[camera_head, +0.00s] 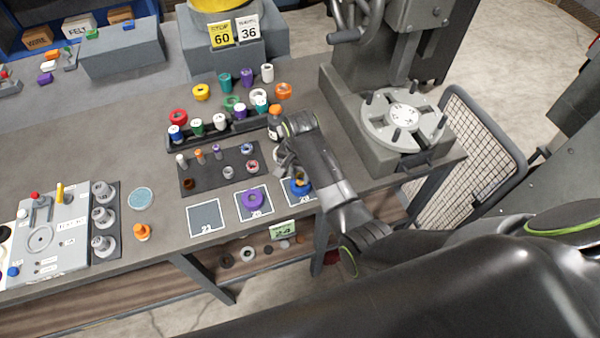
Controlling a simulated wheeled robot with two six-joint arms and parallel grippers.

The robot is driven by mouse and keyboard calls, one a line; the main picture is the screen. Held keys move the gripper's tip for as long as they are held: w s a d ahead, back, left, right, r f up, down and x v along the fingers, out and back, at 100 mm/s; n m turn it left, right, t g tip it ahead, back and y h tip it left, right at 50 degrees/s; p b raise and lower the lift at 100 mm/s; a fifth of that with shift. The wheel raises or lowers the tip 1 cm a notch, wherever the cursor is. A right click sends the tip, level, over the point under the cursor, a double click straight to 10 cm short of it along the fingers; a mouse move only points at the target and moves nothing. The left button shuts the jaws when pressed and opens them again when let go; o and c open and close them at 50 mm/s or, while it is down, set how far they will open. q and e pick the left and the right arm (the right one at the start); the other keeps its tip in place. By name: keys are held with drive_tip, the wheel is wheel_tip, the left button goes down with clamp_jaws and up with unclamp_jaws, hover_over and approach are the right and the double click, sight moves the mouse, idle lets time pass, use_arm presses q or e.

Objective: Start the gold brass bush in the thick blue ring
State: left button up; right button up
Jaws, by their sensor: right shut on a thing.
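The thick blue ring (301,188) lies on the rightmost white-edged card near the bench's front edge. A small gold-orange patch, which looks like the brass bush (297,179), shows at the blue ring's top. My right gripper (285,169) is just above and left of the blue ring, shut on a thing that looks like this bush. My fingers and wrist hide much of it. I cannot tell whether the bush is in the ring's bore or only over it. My left gripper is not in view.
A purple ring (255,199) lies on the middle card; the left card (206,219) is empty. A dark mat (205,184) with small bushes and a rack of coloured parts stand behind. An arbor press (385,130) stands at right. An orange part (142,232) stands at front left.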

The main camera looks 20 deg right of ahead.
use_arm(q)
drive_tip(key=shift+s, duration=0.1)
use_arm(e)
drive_tip(key=shift+f, duration=0.25)
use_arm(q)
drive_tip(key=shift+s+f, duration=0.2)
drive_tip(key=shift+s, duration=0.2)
use_arm(e)
drive_tip(key=shift+f, duration=0.1)
use_arm(q)
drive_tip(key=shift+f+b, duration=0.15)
drive_tip(key=shift+b, duration=0.15)
use_arm(e)
drive_tip(key=shift+f, duration=0.55)
